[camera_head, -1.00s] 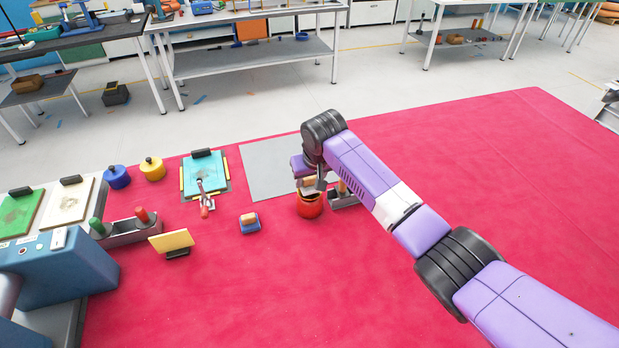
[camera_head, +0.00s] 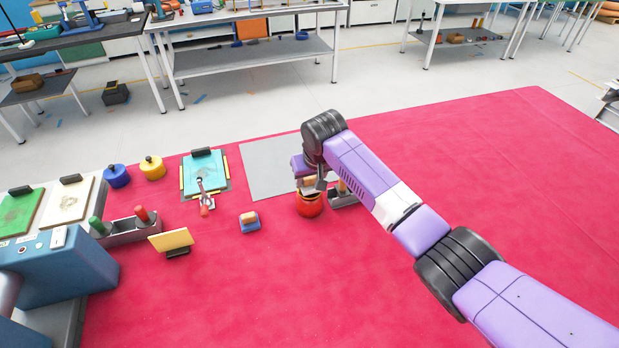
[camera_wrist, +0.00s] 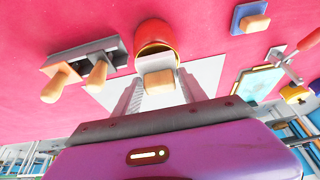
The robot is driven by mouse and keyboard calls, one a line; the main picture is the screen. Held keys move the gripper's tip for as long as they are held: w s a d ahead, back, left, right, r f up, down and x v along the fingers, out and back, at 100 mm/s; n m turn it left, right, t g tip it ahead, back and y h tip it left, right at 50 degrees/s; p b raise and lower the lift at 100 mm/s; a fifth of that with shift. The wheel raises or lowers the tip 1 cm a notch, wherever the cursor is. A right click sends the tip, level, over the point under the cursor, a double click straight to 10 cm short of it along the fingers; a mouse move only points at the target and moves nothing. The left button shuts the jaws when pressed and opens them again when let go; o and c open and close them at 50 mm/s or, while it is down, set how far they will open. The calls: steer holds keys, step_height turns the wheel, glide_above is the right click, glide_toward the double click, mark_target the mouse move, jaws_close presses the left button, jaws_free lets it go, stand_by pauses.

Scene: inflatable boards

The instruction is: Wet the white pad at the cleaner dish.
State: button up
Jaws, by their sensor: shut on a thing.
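My gripper (camera_head: 312,186) is shut on a tan wooden handle (camera_head: 308,182), which also shows between the two fingers in the wrist view (camera_wrist: 158,81). A round red dish (camera_head: 310,206) stands on the red mat directly below my gripper. In the wrist view the red dish (camera_wrist: 155,35) shows just beyond the handle, with a yellowish rim and dark inside. The handle is at or just above the dish rim; I cannot tell whether the pad touches inside.
A grey holder (camera_head: 344,197) with wooden-handled tools (camera_wrist: 97,73) stands close right of the dish. A grey sheet (camera_head: 270,168) lies behind. A blue block with a wooden top (camera_head: 249,222) and a yellow card on a stand (camera_head: 172,241) are left. The red mat (camera_head: 480,180) is clear at right.

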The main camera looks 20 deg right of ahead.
steer(key=shift+f+b, duration=0.3)
steer(key=shift+f, duration=0.65)
stand_by(1.7)
step_height(320, 180, up, 5)
steer(key=p, duration=0.4)
steer(key=shift+f, duration=0.1)
steer(key=shift+r+p, duration=0.3)
steer(key=shift+r, duration=0.9)
